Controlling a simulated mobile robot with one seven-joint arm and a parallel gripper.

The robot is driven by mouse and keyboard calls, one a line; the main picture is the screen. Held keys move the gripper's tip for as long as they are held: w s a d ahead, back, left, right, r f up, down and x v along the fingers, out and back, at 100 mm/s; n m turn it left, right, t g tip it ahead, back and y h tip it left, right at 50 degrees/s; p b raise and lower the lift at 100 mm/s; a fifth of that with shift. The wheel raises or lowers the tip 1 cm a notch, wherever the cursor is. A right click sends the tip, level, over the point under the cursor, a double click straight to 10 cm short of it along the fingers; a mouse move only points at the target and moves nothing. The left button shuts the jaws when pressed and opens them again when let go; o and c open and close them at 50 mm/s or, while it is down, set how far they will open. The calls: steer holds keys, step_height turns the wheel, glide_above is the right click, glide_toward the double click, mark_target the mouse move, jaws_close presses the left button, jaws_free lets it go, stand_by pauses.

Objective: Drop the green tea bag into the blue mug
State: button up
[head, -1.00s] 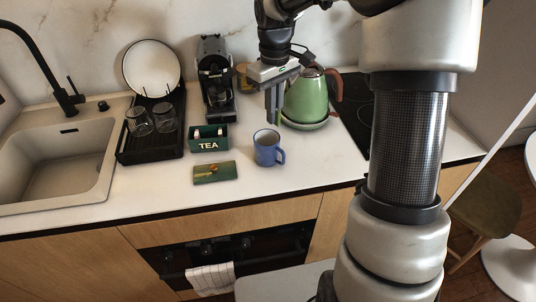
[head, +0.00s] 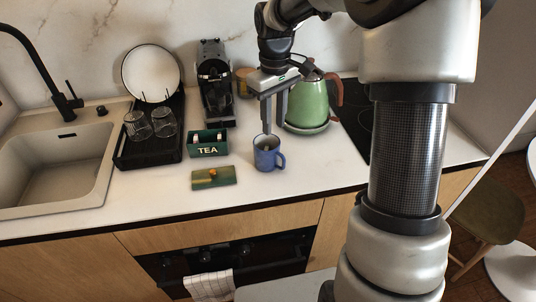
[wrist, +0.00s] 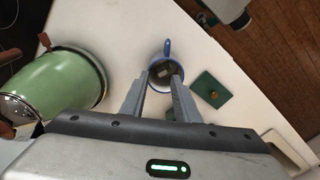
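The blue mug (head: 268,157) stands upright on the white counter, handle to the right. In the wrist view the mug (wrist: 167,49) lies beyond my fingertips, its opening partly visible between them. A small pale patch shows in its dark inside; I cannot tell for sure that it is the green tea bag. My gripper (head: 274,126) points down just above the mug, fingers apart. In the wrist view my gripper (wrist: 160,76) shows an open gap and nothing held. The green TEA box (head: 209,150) is left of the mug, with pale pieces in its compartments.
A green lid (head: 214,178) with a knob lies in front of the tea box. A green kettle (head: 308,104) stands behind right of the mug. A coffee machine (head: 214,82) and a black dish rack (head: 151,150) with glasses are left. The counter front is clear.

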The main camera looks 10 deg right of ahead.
step_height(320, 180, up, 17)
steer(key=p, duration=0.1)
steer(key=shift+p, duration=0.35)
steer(key=s+r+m+t+h+p, duration=0.1)
steer(key=s+r+m+t+p, duration=0.2)
steer(key=s, duration=1.1)
steer(key=s+f+m+t+y, duration=0.1)
steer(key=s+f+m+t, duration=0.1)
steer(key=s, duration=0.9)
steer(key=shift+f+m+t+p, duration=0.3)
steer(key=shift+f+m, duration=0.2)
steer(key=shift+f, duration=0.1)
